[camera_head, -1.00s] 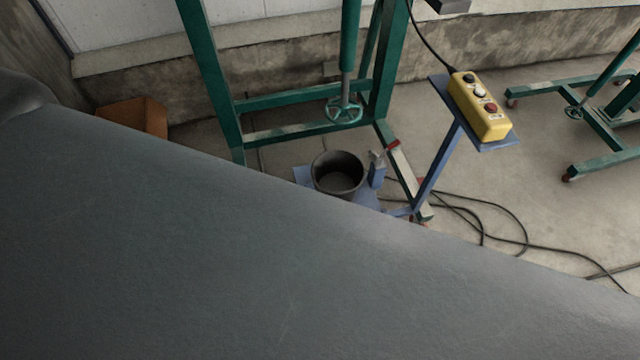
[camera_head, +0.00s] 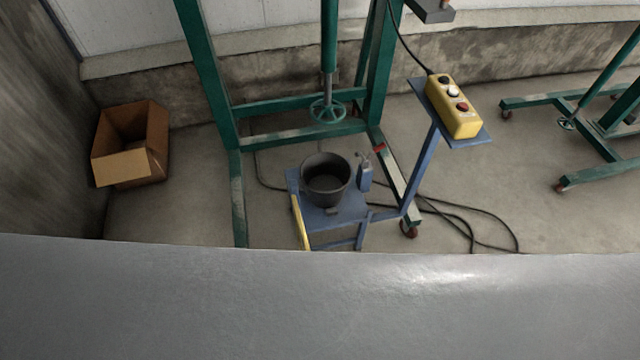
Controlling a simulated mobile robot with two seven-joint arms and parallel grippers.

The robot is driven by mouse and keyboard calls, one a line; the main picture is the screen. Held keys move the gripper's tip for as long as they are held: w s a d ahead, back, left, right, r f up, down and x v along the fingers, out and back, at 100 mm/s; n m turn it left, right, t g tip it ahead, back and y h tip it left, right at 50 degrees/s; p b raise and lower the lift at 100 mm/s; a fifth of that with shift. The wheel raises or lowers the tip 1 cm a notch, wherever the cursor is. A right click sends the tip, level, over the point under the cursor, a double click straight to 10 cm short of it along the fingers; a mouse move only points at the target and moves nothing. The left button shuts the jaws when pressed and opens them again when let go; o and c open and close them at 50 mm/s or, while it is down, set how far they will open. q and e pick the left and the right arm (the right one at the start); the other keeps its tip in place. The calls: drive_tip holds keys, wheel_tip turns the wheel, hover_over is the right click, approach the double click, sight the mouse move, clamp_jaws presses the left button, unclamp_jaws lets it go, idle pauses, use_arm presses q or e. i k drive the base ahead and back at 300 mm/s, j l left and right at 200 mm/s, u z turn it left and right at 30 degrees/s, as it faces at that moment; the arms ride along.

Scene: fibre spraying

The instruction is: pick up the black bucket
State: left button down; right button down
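The black bucket (camera_head: 326,184) stands upright on a small blue stand (camera_head: 338,214) in the middle of the head view. Its open top faces up and its inside looks dark. Neither of my grippers shows in the view. A large smooth grey surface (camera_head: 320,305) fills the bottom of the picture and hides the floor in front of the stand.
A green wheeled frame (camera_head: 235,205) stands around and behind the stand. A yellow button box (camera_head: 455,106) sits on a blue post to the right. An open cardboard box (camera_head: 131,145) is at the left. Black cables (camera_head: 470,220) lie on the floor at right.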

sight(325, 177)
drive_tip(key=l+u, duration=0.1)
drive_tip(key=u, duration=0.5)
drive_tip(key=i+l+u, duration=0.1)
drive_tip(key=l+u, duration=0.55)
drive_tip(key=l, duration=0.2)
drive_tip(key=l+u, duration=0.3)
drive_tip(key=l, duration=1.45)
drive_tip(key=k+l, duration=0.15)
drive_tip(key=l, duration=0.75)
drive_tip(key=u, duration=0.05)
